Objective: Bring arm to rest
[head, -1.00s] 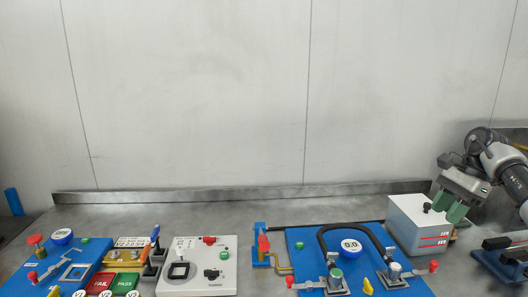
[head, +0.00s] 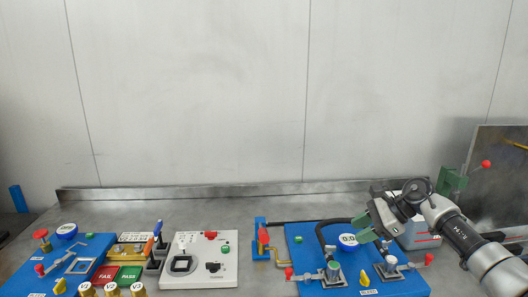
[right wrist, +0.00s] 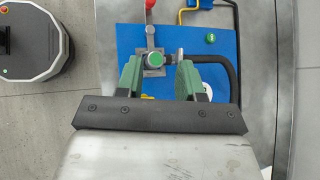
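My right arm reaches in from the right of the head view. Its gripper (head: 366,229) has green fingers and hangs above the right blue test panel (head: 310,285). In the right wrist view the two fingers of this gripper (right wrist: 158,72) stand apart with nothing held. Beyond them lie the blue panel (right wrist: 127,40), a green-topped valve fitting (right wrist: 155,60) and a black hose (right wrist: 235,62). The fingers look clear of the panel, though the exact height is hard to tell. My left gripper is in neither view.
A white box (head: 416,242) stands partly hidden behind my right arm. A dark board with a red knob (head: 486,164) stands at the far right. A white switch panel (head: 215,275) and a left blue panel (head: 25,280) sit on the metal bench (head: 150,215). The back wall is bare.

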